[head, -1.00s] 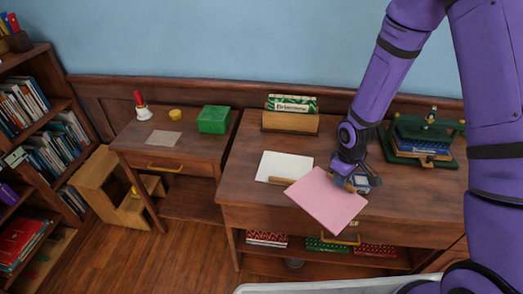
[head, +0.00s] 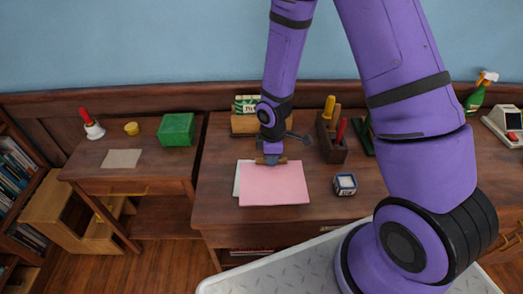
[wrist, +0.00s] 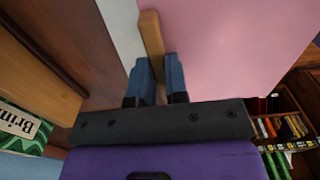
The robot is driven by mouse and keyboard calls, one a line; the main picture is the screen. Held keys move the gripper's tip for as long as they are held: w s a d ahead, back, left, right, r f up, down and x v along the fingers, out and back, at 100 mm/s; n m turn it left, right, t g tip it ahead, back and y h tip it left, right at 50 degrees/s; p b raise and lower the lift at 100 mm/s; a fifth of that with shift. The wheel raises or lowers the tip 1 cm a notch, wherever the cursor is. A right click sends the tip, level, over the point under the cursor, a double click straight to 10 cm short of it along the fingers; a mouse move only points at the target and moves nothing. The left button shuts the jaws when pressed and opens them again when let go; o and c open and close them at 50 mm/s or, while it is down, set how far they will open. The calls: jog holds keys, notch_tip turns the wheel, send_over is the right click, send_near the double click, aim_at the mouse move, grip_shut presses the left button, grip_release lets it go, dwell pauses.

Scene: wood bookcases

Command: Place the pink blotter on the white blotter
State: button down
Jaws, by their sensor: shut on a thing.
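The pink blotter (head: 275,187) lies flat-looking over most of the white blotter (head: 237,180), whose left edge shows beside it in the head view. My gripper (head: 271,160) is shut on the wooden strip at the pink blotter's back edge. In the wrist view my gripper's fingers (wrist: 160,78) grip this strip, with the pink sheet (wrist: 225,45) to the right and part of the white blotter (wrist: 120,30) to the left. The rest of the white blotter is hidden. I cannot tell whether the two blotters touch.
A small dark-and-white box (head: 345,184) stands right of the blotters. A wooden tool holder (head: 331,145) and a book rack (head: 245,125) stand behind. A lower table (head: 88,160) at left holds a green box (head: 177,129). The desk's front left is clear.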

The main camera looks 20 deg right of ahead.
jog(key=w, duration=0.8)
jog(key=shift+w+d+f, duration=0.1)
jog(key=shift+d+f, duration=0.1)
jog(key=shift+f, duration=1.95)
jog(key=shift+f, duration=0.15)
jog(key=c, duration=1.1)
grip_release()
notch_tip(320, 180, up, 13)
jog(key=shift+f, duration=0.2)
